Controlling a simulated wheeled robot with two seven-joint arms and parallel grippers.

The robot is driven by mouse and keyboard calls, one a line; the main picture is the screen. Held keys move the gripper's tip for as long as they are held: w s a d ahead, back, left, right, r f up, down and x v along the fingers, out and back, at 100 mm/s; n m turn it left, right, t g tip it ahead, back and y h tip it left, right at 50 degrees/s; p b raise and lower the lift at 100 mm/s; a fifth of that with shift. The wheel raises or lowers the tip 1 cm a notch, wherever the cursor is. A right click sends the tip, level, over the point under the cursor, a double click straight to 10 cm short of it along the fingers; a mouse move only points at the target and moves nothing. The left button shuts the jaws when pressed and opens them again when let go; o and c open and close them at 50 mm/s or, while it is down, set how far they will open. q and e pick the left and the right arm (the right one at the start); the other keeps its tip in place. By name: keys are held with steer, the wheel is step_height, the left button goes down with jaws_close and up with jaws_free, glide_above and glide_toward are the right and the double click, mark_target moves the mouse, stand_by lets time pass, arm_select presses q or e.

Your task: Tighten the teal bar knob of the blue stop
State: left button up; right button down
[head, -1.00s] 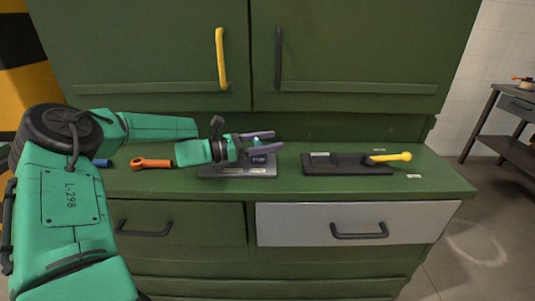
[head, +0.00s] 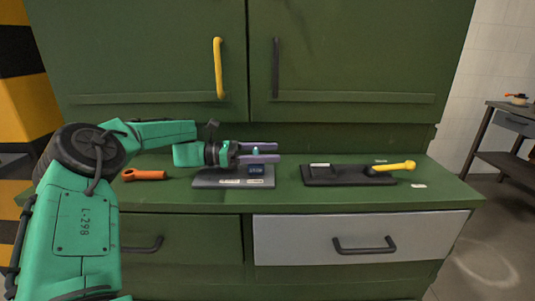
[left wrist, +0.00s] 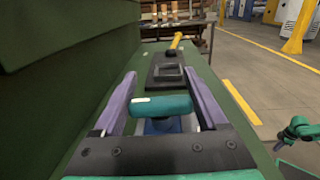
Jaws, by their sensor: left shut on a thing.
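The blue stop (head: 256,169) sits on a dark grey base plate (head: 205,182) on the green bench top. Its teal bar knob (head: 255,151) is on top. In the left wrist view the teal bar knob (left wrist: 160,105) lies crosswise between the two purple fingers, with part of the blue stop (left wrist: 160,126) below it. My left gripper (head: 270,152) reaches in from the left and is shut on the knob; the fingers enclose its two ends.
A black plate (head: 335,176) with a yellow-handled lever (head: 395,167) lies to the right. An orange wrench-like tool (head: 145,174) lies left of the base plate. Green cabinet doors rise behind the bench. The bench top between the two plates is clear.

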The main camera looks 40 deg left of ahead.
arm_select(q)
steer(key=o, duration=1.3)
steer(key=shift+r, duration=0.15)
steer(key=v, duration=1.4)
steer(key=shift+s+a+p, duration=0.1)
steer(key=shift+p, duration=0.25)
steer(key=shift+s+a, duration=0.1)
steer(key=shift+s, duration=0.05)
arm_select(e)
steer(key=shift+s+d+f, duration=0.15)
steer(key=shift+s+f, duration=0.2)
steer(key=shift+s, duration=0.25)
